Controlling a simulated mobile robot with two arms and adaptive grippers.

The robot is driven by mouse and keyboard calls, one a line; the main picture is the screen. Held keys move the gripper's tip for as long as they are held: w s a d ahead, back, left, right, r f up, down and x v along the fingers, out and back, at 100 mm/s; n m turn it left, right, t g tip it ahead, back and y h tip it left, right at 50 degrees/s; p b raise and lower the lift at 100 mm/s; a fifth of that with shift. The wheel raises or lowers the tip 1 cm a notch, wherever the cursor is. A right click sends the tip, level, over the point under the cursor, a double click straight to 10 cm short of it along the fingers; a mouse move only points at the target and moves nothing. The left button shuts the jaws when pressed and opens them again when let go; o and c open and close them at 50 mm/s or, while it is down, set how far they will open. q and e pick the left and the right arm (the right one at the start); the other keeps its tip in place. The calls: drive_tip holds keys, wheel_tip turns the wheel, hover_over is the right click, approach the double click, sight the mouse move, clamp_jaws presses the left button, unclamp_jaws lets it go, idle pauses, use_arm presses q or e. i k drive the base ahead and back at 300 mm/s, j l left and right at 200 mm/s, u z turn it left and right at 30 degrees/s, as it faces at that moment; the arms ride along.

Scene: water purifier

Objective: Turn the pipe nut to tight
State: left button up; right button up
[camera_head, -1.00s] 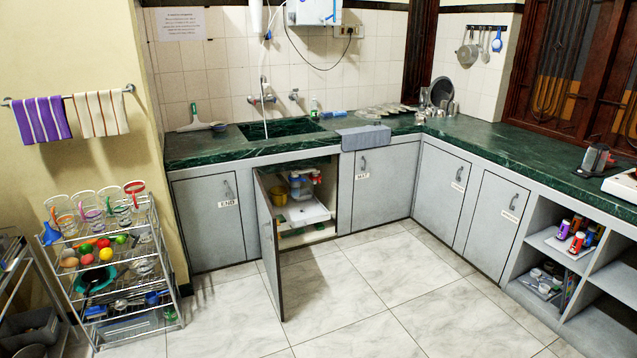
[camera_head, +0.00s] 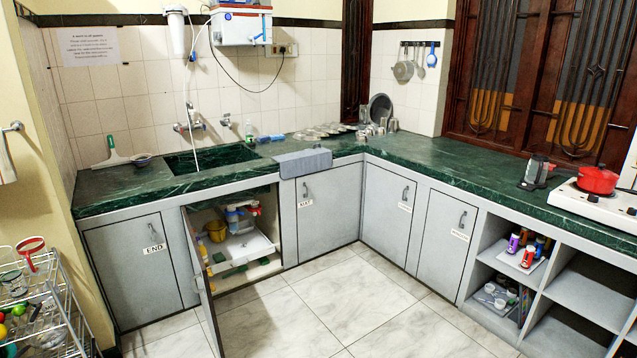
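A white water purifier (camera_head: 241,25) hangs on the tiled wall above the sink (camera_head: 212,160). A white cylindrical filter (camera_head: 176,32) hangs to its left, with a thin white pipe (camera_head: 189,95) running down from it toward the tap (camera_head: 188,127). A dark cable loops below the purifier to a wall socket (camera_head: 281,50). I cannot make out the pipe nut at this size. Neither of my grippers is in view.
A cabinet door (camera_head: 201,277) stands open below the sink, with bottles and a yellow pot (camera_head: 216,231) inside. A wire rack (camera_head: 48,306) stands at the left. A stove with a red pot (camera_head: 597,180) is at the right. The tiled floor (camera_head: 350,300) is clear.

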sight(253, 210)
drive_tip(key=i, duration=2.6)
drive_tip(key=i+u, duration=0.1)
drive_tip(key=i, duration=0.65)
drive_tip(key=i+l+u, duration=0.15)
drive_tip(key=i, duration=0.6)
